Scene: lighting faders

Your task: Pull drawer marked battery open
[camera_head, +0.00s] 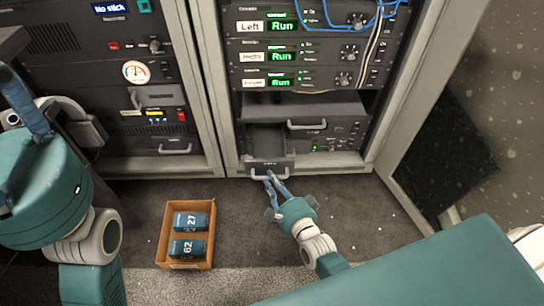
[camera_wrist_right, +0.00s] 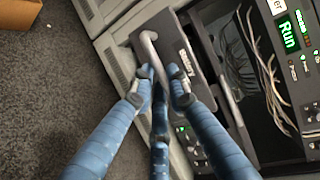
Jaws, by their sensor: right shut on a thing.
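A small drawer at the bottom left of the right-hand rack stands out from it, with its tray (camera_head: 266,141) open to view. Its dark front (camera_head: 284,163) carries a small label that I cannot read in the head view. The front also shows in the wrist view (camera_wrist_right: 172,47), with a tilted white label. My right gripper (camera_head: 269,177) is shut on the drawer's grey bar handle (camera_wrist_right: 229,102), with its blue fingers (camera_wrist_right: 160,88) on either side of the bar. Part of my left arm shows at the left edge; its fingertips cannot be made out.
A brown box (camera_head: 163,243) with two dark blocks marked 27 and 62 stands on the carpet, left of my right gripper. Another drawer (camera_head: 306,108) sticks out above. Blue and white cables hang at the rack's upper right. Carpet is clear around the right gripper.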

